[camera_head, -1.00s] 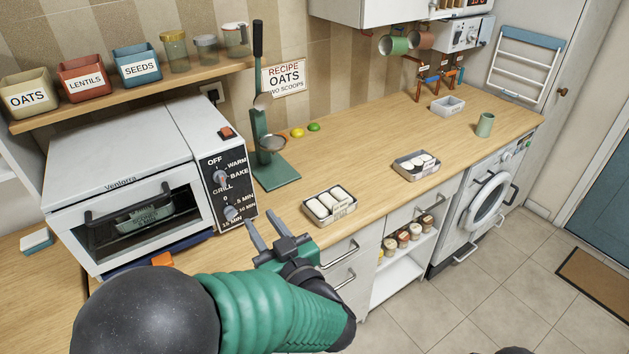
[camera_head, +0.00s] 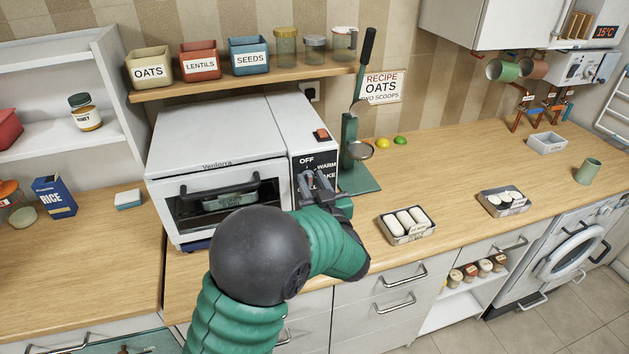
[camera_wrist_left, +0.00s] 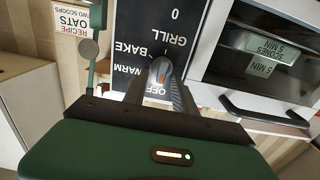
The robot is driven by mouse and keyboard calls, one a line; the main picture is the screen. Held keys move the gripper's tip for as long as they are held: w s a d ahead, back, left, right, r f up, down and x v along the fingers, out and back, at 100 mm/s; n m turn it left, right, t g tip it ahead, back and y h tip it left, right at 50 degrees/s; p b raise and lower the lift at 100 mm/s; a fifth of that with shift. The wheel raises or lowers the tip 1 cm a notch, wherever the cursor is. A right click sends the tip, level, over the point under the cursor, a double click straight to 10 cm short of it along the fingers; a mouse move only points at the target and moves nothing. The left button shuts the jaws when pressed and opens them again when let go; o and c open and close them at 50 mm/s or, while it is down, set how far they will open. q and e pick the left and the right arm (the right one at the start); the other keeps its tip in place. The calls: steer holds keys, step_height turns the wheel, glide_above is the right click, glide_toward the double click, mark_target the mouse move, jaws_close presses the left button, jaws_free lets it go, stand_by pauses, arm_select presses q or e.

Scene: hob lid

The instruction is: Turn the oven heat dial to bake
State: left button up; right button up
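The white oven (camera_head: 215,135) stands on the counter with a black dial panel (camera_head: 300,160) on its right side. In the left wrist view the panel appears upside down, with OFF, WARM, BAKE and GRILL around the heat dial (camera_wrist_left: 161,70). My left gripper (camera_head: 313,178) is in front of the panel and hides the dial in the head view. In the left wrist view its fingers (camera_wrist_left: 158,84) are apart, on either side of the dial. I cannot tell whether they touch it. My right gripper is out of view.
A green stand (camera_head: 350,150) with a ladle is close to the right of the oven. A shelf (camera_head: 240,79) with labelled bins is above. A tray of white rolls (camera_head: 407,224) lies on the counter.

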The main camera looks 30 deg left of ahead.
arm_select(q)
steer(key=shift+a+f, duration=0.1)
steer(key=shift+a, duration=0.45)
steer(key=shift+d+r, duration=0.2)
steer(key=shift+d, duration=0.6)
jaws_close()
steer(key=shift+s+a, duration=0.1)
steer(key=shift+a, duration=0.1)
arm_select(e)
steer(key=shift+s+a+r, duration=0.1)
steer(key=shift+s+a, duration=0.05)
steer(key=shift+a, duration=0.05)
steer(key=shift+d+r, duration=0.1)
